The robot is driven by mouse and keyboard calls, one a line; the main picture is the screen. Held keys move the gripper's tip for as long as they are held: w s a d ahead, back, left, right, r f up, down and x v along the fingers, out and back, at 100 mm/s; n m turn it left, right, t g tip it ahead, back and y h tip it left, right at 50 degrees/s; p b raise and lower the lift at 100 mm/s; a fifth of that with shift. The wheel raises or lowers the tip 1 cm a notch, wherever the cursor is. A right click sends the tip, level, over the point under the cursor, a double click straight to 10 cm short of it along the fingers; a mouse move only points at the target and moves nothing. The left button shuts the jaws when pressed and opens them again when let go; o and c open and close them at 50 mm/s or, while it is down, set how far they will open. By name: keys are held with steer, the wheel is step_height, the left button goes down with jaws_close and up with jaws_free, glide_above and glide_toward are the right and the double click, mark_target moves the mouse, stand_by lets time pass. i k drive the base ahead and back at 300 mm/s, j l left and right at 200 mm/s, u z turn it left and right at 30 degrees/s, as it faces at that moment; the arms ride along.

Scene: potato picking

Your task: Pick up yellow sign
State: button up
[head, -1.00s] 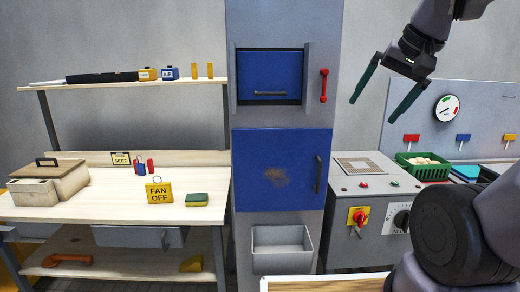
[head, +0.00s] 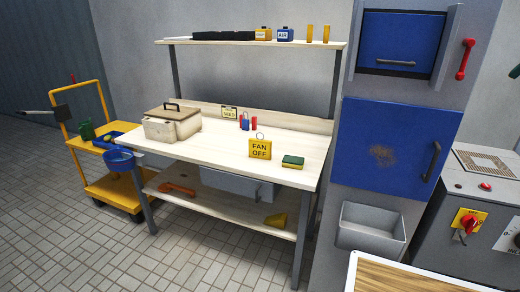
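The yellow sign (head: 260,148) reads "FAN OFF" and has a thin loop on top. It stands on the right part of the workbench top (head: 225,152), just left of a green and yellow sponge (head: 293,162). My gripper is not clearly in view; only a dark green tip shows at the right edge of the head view. Whether it is open or shut is hidden.
A beige box (head: 172,125) stands on the bench's left part. Small padlocks (head: 244,122) and a small sign (head: 229,112) are behind. A blue cabinet (head: 395,135) with a grey bin (head: 371,230) is right. A yellow cart (head: 112,185) is left; the floor in front is clear.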

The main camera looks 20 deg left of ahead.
mark_target(258, 148)
steer(key=i+j+u, duration=0.1)
steer(key=j, duration=0.35)
steer(key=i+j, duration=0.1)
steer(key=j, duration=0.3)
steer(key=i+j+u, duration=0.15)
steer(key=j, duration=0.3)
steer(key=i+j+u, duration=0.1)
steer(key=j, duration=0.3)
steer(key=i+j+u, duration=0.1)
steer(key=j, duration=0.3)
steer(key=i+j, duration=0.25)
steer(key=i+j+u, duration=0.15)
steer(key=j, duration=0.35)
